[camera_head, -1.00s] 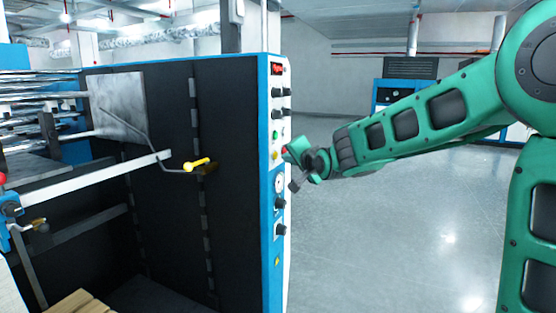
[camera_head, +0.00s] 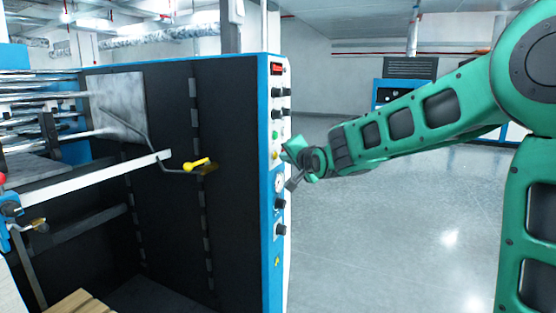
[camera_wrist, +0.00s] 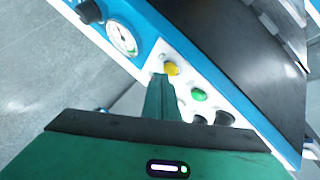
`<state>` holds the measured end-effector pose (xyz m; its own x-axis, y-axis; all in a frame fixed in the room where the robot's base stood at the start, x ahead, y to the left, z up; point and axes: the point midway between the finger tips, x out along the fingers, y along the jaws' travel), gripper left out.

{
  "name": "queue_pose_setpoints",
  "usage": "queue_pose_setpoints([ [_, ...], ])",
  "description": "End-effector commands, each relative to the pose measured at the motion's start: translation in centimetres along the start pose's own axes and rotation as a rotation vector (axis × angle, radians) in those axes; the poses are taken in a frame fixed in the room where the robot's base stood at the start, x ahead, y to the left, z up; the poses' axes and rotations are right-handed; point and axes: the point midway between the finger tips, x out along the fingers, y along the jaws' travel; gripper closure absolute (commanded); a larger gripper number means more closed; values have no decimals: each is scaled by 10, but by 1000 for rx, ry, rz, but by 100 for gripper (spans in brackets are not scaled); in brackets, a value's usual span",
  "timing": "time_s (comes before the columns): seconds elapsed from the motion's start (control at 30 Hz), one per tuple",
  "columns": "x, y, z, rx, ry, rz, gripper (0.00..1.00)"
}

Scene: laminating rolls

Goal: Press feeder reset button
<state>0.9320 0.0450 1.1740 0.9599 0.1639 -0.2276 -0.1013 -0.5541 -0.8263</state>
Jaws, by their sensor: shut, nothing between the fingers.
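The feeder's control panel (camera_head: 276,109) is a narrow white strip with blue edging on the end of the dark machine. It carries a green button (camera_head: 275,134) and, just below it, a yellow button (camera_head: 276,155). In the wrist view the yellow button (camera_wrist: 172,69) and the green button (camera_wrist: 199,95) lie just beyond my finger. My gripper (camera_head: 287,150) is shut and empty, its tip at the panel near the yellow button's height. In the wrist view its tip (camera_wrist: 160,78) is beside the yellow button. I cannot tell whether it touches the panel. No red button shows now.
Several black knobs, a red display (camera_head: 277,69) and a round gauge (camera_wrist: 122,38) share the panel. The floor (camera_head: 400,230) right of the machine is clear. Another blue machine (camera_head: 388,95) stands at the back.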

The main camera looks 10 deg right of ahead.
Motion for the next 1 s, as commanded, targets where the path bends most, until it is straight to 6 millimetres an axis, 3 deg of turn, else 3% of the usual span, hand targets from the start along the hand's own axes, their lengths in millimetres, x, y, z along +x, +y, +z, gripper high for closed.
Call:
queue_pose_setpoints([
  [1.0,5,-4,4,0,0,0,100],
])
